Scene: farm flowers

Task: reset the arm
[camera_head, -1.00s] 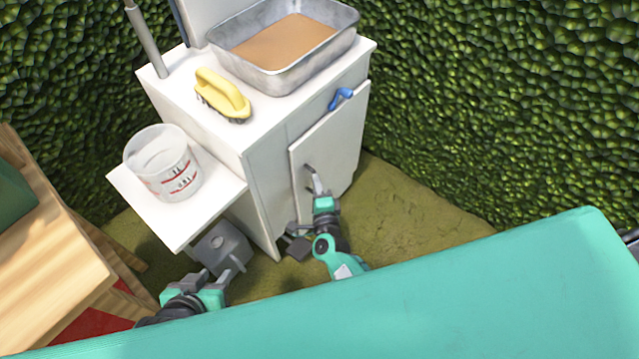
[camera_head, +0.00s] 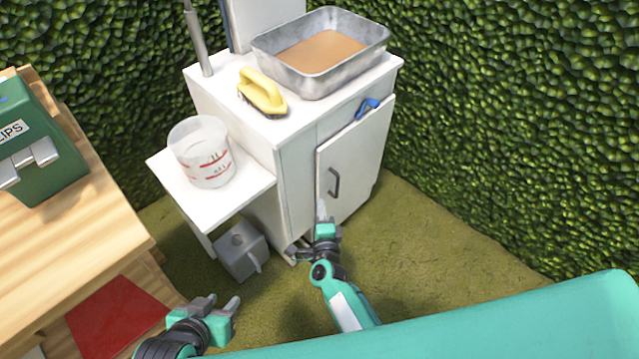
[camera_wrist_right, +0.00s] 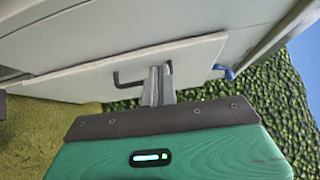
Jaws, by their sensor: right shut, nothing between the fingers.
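My right gripper (camera_head: 321,210) is shut and empty. In the head view it is just below the dark handle (camera_head: 334,182) of the white cabinet door (camera_head: 352,160). In the right wrist view the closed fingers (camera_wrist_right: 159,84) stand in front of the door (camera_wrist_right: 85,82) and overlap part of the handle (camera_wrist_right: 118,80); I cannot tell whether they touch it. My left gripper (camera_head: 222,307) is low at the left, its fingers apart and empty, above the ground.
The white cabinet (camera_head: 240,107) carries a metal tray (camera_head: 345,72) of brown material and a yellow brush (camera_head: 262,91). A clear measuring cup (camera_head: 203,152) stands on its side shelf (camera_head: 222,208). A wooden table (camera_head: 85,225) with a green box (camera_head: 45,150) is left. Hedges stand behind.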

